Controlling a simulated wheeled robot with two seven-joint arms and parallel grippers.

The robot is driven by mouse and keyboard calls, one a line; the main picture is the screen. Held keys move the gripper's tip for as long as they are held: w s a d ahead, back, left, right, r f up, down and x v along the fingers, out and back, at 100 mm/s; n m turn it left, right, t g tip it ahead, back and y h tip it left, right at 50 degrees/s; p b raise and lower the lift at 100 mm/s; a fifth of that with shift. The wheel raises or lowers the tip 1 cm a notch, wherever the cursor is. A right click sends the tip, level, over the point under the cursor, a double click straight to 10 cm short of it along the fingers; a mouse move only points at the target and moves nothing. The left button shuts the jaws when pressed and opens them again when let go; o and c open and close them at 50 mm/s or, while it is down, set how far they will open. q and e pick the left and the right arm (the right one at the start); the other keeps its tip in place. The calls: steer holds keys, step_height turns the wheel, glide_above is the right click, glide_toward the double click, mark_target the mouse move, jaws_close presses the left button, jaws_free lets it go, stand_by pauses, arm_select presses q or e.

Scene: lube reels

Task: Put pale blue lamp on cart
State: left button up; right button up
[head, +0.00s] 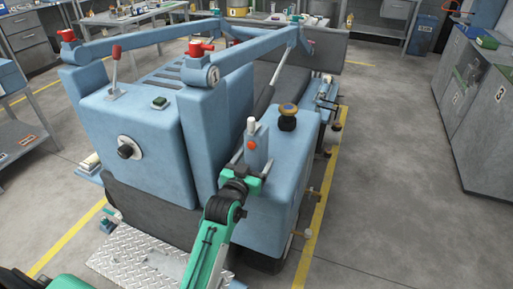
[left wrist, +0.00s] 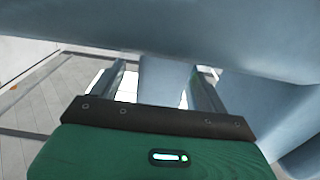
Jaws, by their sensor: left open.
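A small pale blue upright piece (head: 257,148) with an orange-red round spot and a white top stands at the machine's near right part. It may be the lamp; I cannot be sure. My left gripper (head: 248,171) is open just below and around it in the head view. In the left wrist view, a pale blue shape (left wrist: 165,78) lies between the two open fingers of the left gripper (left wrist: 160,85). Contact is not clear. No cart can be told for certain. My right gripper is not in view.
A large pale blue machine (head: 145,150) with arms and red-topped knobs fills the middle. A tread plate (head: 135,259) lies in front. Grey cabinets (head: 480,110) stand right; the floor between is clear.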

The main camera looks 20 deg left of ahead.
mark_target(257, 151)
arm_select(q)
steer(key=w, duration=0.2)
steer(key=shift+w+a, duration=0.1)
steer(key=shift+w, duration=0.55)
steer(key=c, duration=1.4)
steer(key=shift+r, duration=0.1)
steer(key=shift+c, duration=0.2)
steer(key=shift+r, duration=0.55)
step_height(257, 151, up, 11)
steer(key=shift+f+p, duration=0.1)
steer(key=shift+p, duration=0.4)
step_height(257, 151, up, 7)
steer(key=shift+r, duration=0.4)
steer(key=s+f+p, duration=0.4)
steer(key=s+f, duration=0.2)
steer(key=s, duration=0.4)
steer(key=s+d+f+p, duration=0.1)
steer(key=s+f+p, duration=0.4)
steer(key=s, duration=0.6)
step_height(257, 151, down, 2)
steer(key=shift+d+y, duration=0.25)
steer(key=shift+y, duration=0.05)
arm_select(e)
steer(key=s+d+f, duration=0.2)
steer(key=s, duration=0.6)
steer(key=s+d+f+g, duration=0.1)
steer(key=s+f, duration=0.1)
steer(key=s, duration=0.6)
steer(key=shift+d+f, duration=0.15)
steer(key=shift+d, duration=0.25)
